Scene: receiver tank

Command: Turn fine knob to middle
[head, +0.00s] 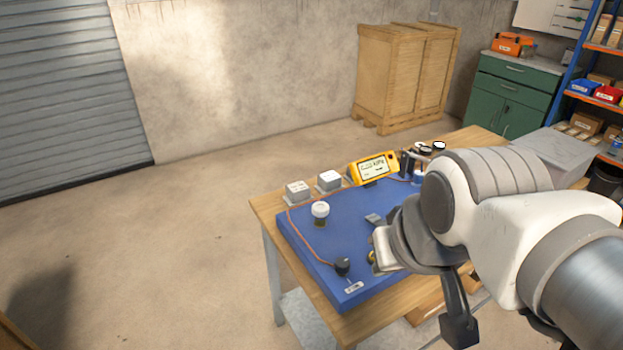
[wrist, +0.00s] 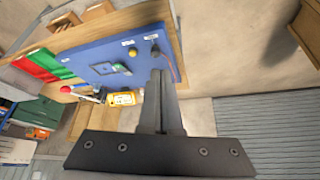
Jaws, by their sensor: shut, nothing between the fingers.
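A blue panel (head: 300,232) lies on a wooden table; it also shows in the wrist view (wrist: 85,57). A small dark knob (head: 342,265) with a label beside it sits at the panel's near corner. A brass-coloured knob (head: 372,258) is partly hidden by my arm in the head view; a yellowish knob (wrist: 132,53) shows in the wrist view. The labels are too small to read, so I cannot tell which knob is the fine one. My gripper (wrist: 158,74) is shut and empty, its fingertips appearing close to the dark knob in the wrist view; contact is unclear.
A white-topped fitting (head: 320,210) stands on the panel. A yellow meter (head: 373,168) and two pale boxes (head: 298,191) (head: 329,181) are behind it. An orange cable runs along the left side. Green (wrist: 38,67) and red (wrist: 62,52) strips lie beside the panel.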

